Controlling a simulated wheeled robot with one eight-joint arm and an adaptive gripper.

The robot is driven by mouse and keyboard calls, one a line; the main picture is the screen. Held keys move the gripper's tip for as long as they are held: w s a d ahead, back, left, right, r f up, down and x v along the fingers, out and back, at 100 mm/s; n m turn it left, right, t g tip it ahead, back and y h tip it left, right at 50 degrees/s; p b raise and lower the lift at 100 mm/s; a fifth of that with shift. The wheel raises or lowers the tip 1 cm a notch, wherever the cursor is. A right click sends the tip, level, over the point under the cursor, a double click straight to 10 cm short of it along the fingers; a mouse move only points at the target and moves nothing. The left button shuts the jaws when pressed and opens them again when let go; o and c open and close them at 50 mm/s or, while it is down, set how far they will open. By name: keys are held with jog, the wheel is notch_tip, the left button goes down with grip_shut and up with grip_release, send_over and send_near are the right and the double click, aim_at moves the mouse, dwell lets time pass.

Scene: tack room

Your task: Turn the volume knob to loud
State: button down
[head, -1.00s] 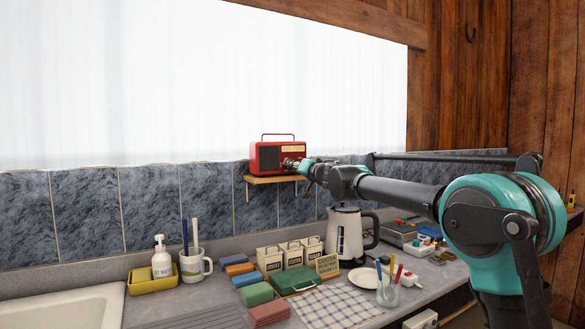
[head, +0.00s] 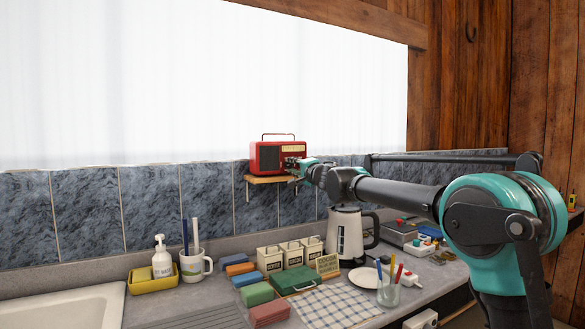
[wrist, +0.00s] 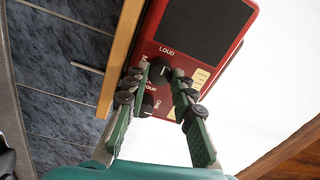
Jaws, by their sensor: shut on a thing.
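The red radio (head: 267,157) stands on a small wooden shelf (head: 265,180) on the tiled wall. The wrist view shows its front (wrist: 216,71), tilted in the picture, with a dark speaker grille (wrist: 203,30) and the printed word LOUD. The black volume knob (wrist: 160,72) lies between the fingertips of my gripper (wrist: 161,73), which is shut on it. A pale mark shows on the knob; its exact setting is hard to read. A second dark knob (wrist: 148,104) sits lower, partly behind the left finger. In the head view my gripper (head: 293,163) is at the radio's right front.
Below, the counter holds a kettle (head: 345,236), several canisters (head: 270,259), a mug (head: 195,267), a soap bottle (head: 162,258) and a glass with pens (head: 388,295). A sink (head: 70,308) lies at left. Space above the radio is clear.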

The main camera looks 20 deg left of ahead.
jog(key=shift+m, duration=0.4)
jog(key=c, duration=1.3)
grip_release()
jog(key=shift+o, duration=0.2)
jog(key=v, duration=1.2)
